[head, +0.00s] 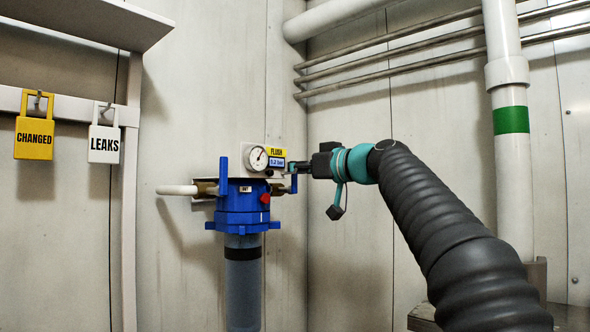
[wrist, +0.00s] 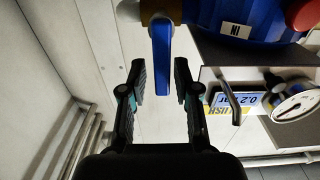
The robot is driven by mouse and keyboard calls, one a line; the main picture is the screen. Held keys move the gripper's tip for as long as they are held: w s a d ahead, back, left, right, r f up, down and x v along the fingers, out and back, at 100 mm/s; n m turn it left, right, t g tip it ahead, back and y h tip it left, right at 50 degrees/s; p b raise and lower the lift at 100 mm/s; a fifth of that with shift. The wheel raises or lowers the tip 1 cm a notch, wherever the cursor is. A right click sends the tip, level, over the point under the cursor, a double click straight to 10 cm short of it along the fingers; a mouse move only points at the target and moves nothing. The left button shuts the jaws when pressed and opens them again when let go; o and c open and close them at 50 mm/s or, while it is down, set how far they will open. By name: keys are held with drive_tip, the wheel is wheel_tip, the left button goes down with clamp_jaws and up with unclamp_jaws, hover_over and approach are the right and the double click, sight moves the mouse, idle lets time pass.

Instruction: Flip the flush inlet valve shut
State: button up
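The blue filter housing (head: 243,203) is on the wall, with a blue lever on each side. The left lever (head: 223,170) stands upright. The right lever (head: 294,184) is small in the head view and partly hidden by my gripper (head: 297,167). In the wrist view a blue lever (wrist: 162,55) reaches down between the fingertips of my gripper (wrist: 160,82), near a label (wrist: 236,30) reading IN. The fingers are open, with a gap visible on both sides of the lever.
The pressure gauge (head: 257,158) and the FLUSH display (head: 276,158), reading 0.2 bar, sit close behind the levers. A bent metal piece (wrist: 230,95) is right of the fingers. Yellow (head: 34,137) and white (head: 104,144) tags hang left. Pipes (head: 430,50) run along the right wall.

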drive_tip(key=shift+s+a, duration=0.1)
drive_tip(key=shift+s, duration=0.05)
drive_tip(key=v, duration=0.8)
idle(0.5)
drive_tip(key=w+d+f+m+h, duration=0.1)
drive_tip(key=w+f+m+h, duration=0.15)
drive_tip(key=f, duration=0.35)
drive_tip(key=w+d+f+m+h, duration=0.1)
drive_tip(key=d+f+m+h, duration=0.1)
drive_tip(key=f+m, duration=0.35)
drive_tip(key=s+d+f+m+g+h, duration=0.1)
drive_tip(key=s+d+f+h, duration=0.15)
drive_tip(key=f, duration=0.45)
drive_tip(key=s+d+f+m+g+h, duration=0.1)
drive_tip(key=s+f+g, duration=0.15)
drive_tip(key=f, duration=0.55)
drive_tip(key=s+d+f+h, duration=0.2)
drive_tip(key=s+f, duration=0.5)
drive_tip(key=s, duration=0.3)
drive_tip(key=s+d+f+g+h+p, duration=0.1)
drive_tip(key=s+d+f+h, duration=0.1)
drive_tip(key=s+f, duration=0.5)
drive_tip(key=s+d+f+g+h, duration=0.1)
drive_tip(key=s+d+f+h, duration=0.1)
drive_tip(key=s+f, duration=0.6)
drive_tip(key=shift+s+d+m, duration=0.3)
drive_tip(key=shift+s+d, duration=0.55)
drive_tip(key=shift+s, duration=1.95)
